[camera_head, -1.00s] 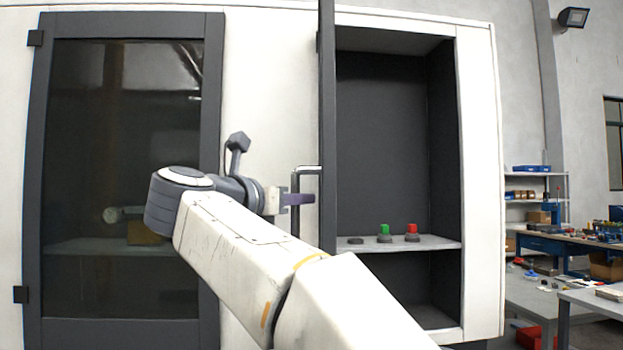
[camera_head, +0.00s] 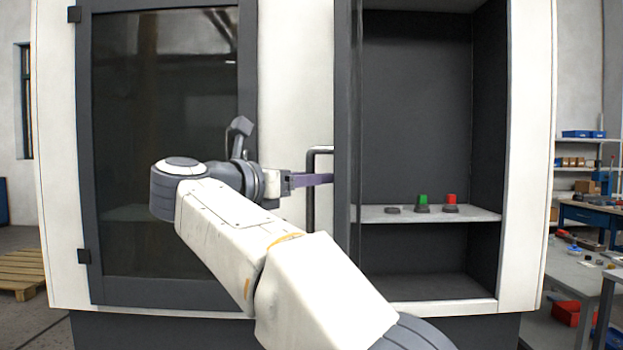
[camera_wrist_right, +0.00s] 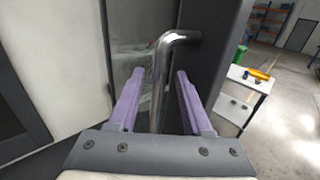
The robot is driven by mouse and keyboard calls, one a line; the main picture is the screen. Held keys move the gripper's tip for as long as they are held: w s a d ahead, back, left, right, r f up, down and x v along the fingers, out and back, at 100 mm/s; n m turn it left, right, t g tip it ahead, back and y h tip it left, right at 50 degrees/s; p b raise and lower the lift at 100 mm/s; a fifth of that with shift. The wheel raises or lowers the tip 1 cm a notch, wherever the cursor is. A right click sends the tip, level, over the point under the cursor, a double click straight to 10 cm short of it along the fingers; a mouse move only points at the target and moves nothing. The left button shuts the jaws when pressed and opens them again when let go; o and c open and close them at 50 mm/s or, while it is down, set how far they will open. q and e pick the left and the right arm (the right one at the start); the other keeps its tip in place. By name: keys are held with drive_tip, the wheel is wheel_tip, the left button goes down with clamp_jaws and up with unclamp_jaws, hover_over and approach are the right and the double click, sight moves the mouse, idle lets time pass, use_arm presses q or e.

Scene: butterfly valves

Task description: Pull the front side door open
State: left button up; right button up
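A dark-framed door (camera_head: 347,120) of the white machine stands swung outward, almost edge-on, beside an open compartment (camera_head: 418,110). Its bent bar handle (camera_head: 311,190) is on the face turned to the left; it also shows as a shiny bar in the right wrist view (camera_wrist_right: 160,75). My right gripper (camera_head: 322,179) reaches it from the left. In the right wrist view, its purple fingers (camera_wrist_right: 158,85) stand apart on both sides of the handle bar, with gaps visible. My left gripper is not in view.
A second door with a dark window (camera_head: 165,140) is closed at the left. The compartment shelf (camera_head: 475,214) bears a green button (camera_head: 423,201), a red button (camera_head: 450,200) and a dark one. A pallet (camera_head: 22,272) lies at far left; workbenches (camera_head: 590,225) stand at right.

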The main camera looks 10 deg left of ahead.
drive_tip(key=shift+w+d, duration=0.1)
drive_tip(key=v, duration=1)
drive_tip(key=shift+s+p, duration=0.2)
drive_tip(key=shift+p, duration=0.1)
